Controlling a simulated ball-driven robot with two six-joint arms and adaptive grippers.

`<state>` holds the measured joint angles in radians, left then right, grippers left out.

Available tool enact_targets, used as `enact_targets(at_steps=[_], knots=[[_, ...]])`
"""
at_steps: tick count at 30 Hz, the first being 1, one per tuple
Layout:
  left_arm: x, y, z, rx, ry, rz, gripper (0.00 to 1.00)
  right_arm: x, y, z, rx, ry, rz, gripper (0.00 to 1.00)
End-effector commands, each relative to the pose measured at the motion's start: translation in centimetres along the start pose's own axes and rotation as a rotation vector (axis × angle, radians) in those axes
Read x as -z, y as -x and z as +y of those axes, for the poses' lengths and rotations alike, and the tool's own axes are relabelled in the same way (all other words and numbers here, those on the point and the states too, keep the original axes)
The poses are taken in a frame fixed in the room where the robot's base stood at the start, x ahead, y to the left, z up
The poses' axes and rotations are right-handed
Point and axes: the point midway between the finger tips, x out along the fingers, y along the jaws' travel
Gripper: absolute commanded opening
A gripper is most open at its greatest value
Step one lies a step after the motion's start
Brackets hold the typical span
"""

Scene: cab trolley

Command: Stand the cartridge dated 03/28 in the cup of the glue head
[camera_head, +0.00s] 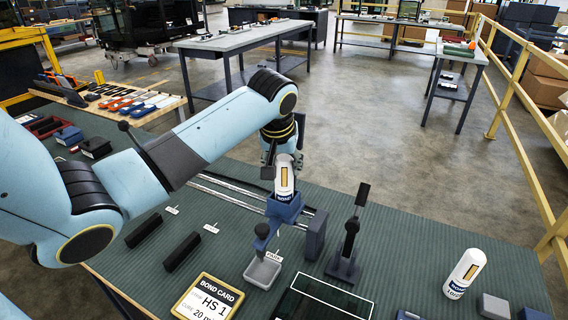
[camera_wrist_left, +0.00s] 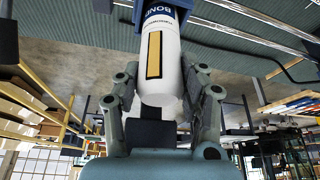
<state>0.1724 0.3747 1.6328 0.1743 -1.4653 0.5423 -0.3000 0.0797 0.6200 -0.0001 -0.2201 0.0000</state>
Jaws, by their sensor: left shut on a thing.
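My right gripper is out of view.
A small grey tray (camera_head: 262,272) sits below the glue head. A black clamp stand (camera_head: 346,250) is right of it. A bond card (camera_head: 207,298) and a dark framed panel (camera_head: 322,300) lie in front. Black blocks (camera_head: 182,252) lie left; small boxes (camera_head: 493,306) sit far right.

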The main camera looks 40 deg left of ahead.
Motion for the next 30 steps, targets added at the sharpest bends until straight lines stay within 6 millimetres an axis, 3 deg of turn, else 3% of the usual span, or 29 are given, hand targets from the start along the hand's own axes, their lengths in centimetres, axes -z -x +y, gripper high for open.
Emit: enact_targets(at_steps=[13,14,18,20,30], knots=[[-0.01,-0.11,0.01,0.000,0.000,0.001,0.00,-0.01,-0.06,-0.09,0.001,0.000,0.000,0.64],[-0.01,-0.11,0.01,0.000,0.000,0.001,0.43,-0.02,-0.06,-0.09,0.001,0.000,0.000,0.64],[-0.02,-0.12,0.00,0.000,0.000,0.001,0.62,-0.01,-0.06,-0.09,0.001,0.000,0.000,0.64],[-0.03,-0.13,0.00,0.000,0.000,0.001,0.68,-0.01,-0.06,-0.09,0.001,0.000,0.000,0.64],[-0.06,0.38,-0.04,0.001,0.000,-0.001,0.68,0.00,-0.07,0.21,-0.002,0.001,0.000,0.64]])
